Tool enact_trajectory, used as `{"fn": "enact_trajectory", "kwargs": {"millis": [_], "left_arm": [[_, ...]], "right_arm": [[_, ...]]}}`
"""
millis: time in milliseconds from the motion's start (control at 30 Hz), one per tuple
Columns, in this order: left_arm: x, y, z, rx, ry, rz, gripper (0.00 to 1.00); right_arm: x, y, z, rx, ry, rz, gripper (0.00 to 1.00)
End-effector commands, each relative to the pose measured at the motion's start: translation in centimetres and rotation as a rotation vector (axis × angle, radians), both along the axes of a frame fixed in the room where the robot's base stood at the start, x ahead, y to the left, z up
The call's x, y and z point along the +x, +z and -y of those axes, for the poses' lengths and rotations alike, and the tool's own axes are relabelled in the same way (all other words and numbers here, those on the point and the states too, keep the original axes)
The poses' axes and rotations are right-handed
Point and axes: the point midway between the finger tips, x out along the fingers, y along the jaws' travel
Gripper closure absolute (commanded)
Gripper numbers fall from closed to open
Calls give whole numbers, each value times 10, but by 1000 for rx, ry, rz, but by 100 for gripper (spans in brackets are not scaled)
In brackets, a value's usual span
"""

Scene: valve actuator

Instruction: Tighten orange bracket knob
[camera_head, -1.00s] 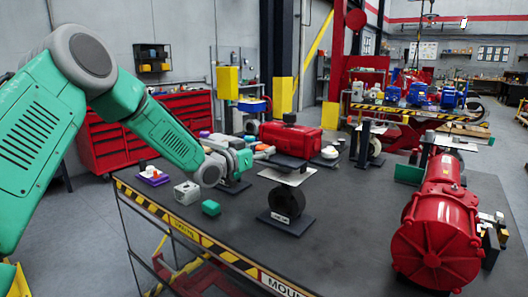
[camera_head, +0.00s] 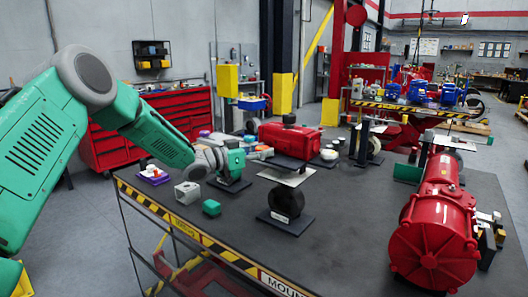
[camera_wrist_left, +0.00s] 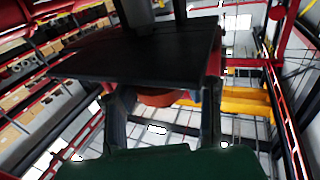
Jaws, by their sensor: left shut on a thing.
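My left gripper (camera_head: 262,152) reaches in from the left to the work table, just left of the red actuator's stand. In the left wrist view its two dark fingers (camera_wrist_left: 162,112) stand on either side of the orange knob (camera_wrist_left: 158,97), shut on it. The knob sits directly below a dark flat plate (camera_wrist_left: 140,52), which hides its upper part. In the head view the knob is too small and too covered by the gripper to make out clearly. My right gripper is not in view.
A red actuator (camera_head: 290,138) stands behind the gripper. A black valve on a stand (camera_head: 287,203) is to its right. A large red actuator (camera_head: 435,235) is at right; the table's middle front is clear.

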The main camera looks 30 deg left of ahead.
Motion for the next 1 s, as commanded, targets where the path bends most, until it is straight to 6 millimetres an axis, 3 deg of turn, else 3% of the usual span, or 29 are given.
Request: {"fn": "enact_trajectory", "kwargs": {"millis": [33,100,533,1000], "left_arm": [[0,1,-2,-1,4,3,58],[0,1,-2,-1,4,3,41],[-8,2,-5,0,4,1,41],[-88,-1,-50,-4,4,1,41]], "right_arm": [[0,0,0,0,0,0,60],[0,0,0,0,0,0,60],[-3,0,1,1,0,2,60],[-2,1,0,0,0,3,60]]}}
